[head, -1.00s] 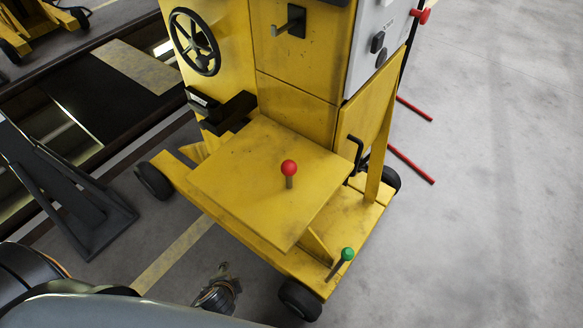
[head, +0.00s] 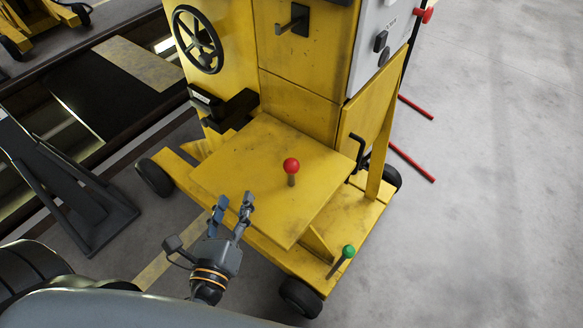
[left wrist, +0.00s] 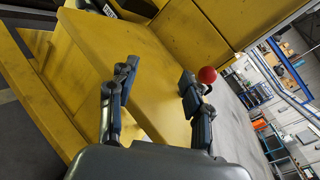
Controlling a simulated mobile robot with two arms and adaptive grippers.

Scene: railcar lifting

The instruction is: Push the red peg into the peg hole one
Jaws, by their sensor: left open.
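The red peg (head: 291,167) has a round red head on a short brownish stem and stands upright on the yellow platform (head: 240,165) of the machine. My left gripper (head: 233,202) is open and empty, in front of the platform's near left edge, to the lower left of the peg and apart from it. In the left wrist view the red peg (left wrist: 207,75) shows just beyond the right finger of the left gripper (left wrist: 158,85), which partly hides its stem. I cannot make out peg hole one. My right gripper is not in view.
A green-knobbed lever (head: 347,254) stands at the platform's lower right. A black handwheel (head: 197,40) and a black hook (head: 293,20) are on the yellow body. A dark metal stand (head: 75,190) is at left. The grey floor at right is mostly clear.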

